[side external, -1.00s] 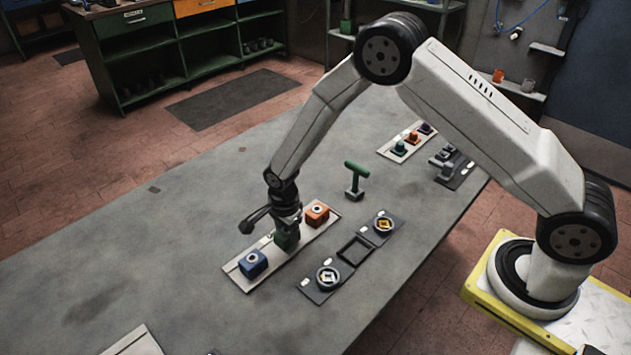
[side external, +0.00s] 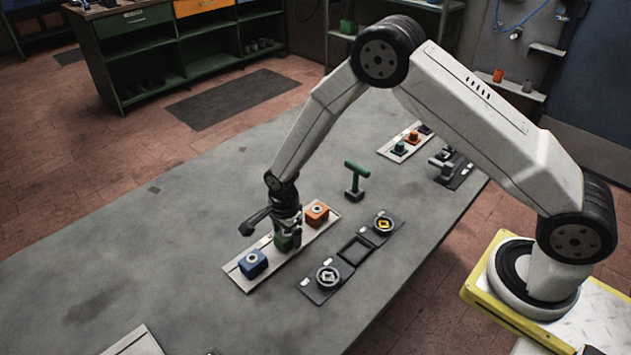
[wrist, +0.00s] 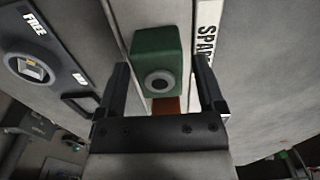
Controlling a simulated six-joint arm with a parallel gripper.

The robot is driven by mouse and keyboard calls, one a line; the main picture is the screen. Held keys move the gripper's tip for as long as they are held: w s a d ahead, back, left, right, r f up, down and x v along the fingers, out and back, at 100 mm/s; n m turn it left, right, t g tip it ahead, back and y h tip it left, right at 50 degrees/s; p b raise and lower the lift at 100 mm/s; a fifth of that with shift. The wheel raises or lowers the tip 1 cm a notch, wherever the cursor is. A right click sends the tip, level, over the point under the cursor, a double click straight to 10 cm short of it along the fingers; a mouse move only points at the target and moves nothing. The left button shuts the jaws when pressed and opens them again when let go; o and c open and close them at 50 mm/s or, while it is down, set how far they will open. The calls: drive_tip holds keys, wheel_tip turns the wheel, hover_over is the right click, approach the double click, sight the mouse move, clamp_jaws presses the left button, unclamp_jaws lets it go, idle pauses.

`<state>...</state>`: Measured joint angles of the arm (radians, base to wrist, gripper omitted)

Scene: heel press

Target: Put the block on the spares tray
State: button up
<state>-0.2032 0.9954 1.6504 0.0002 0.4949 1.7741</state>
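The green block (side external: 283,241) stands on the pale spares tray (side external: 240,272), between a blue block (side external: 253,263) and an orange block (side external: 316,215). My gripper (side external: 287,235) is low over the green block and partly hides it. In the wrist view the green block (wrist: 155,60), with a grey ring on its face, lies between the fingers of my gripper (wrist: 160,75). The fingers are apart, with a visible gap on both sides of the block. The tray's lettering (wrist: 206,45) shows beside the block, partly cut off.
A dark fixture plate (side external: 312,292) with round parts and a square opening (side external: 354,250) lies right of the tray. A green T-handled tool (side external: 355,180) stands behind. Another tray (side external: 390,153) with small parts is farther back.

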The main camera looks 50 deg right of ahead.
drive_tip(key=shift+o, duration=0.2)
drive_tip(key=shift+r, duration=0.15)
drive_tip(key=shift+r, duration=3.75)
drive_tip(key=shift+r, duration=0.1)
drive_tip(key=shift+s+d+r, duration=0.1)
drive_tip(key=shift+d+r, duration=0.05)
drive_tip(key=s+d+r+n+t, duration=0.1)
drive_tip(key=s+d+r+n, duration=0.3)
drive_tip(key=s+n, duration=0.5)
drive_tip(key=s+d+r+n+t, duration=0.1)
drive_tip(key=s+d+r+n, duration=0.4)
drive_tip(key=s+n, duration=0.3)
drive_tip(key=shift+s+r+n+t, duration=0.35)
drive_tip(key=shift+r+n, duration=0.15)
drive_tip(key=shift+r, duration=0.35)
drive_tip(key=shift+d, duration=0.1)
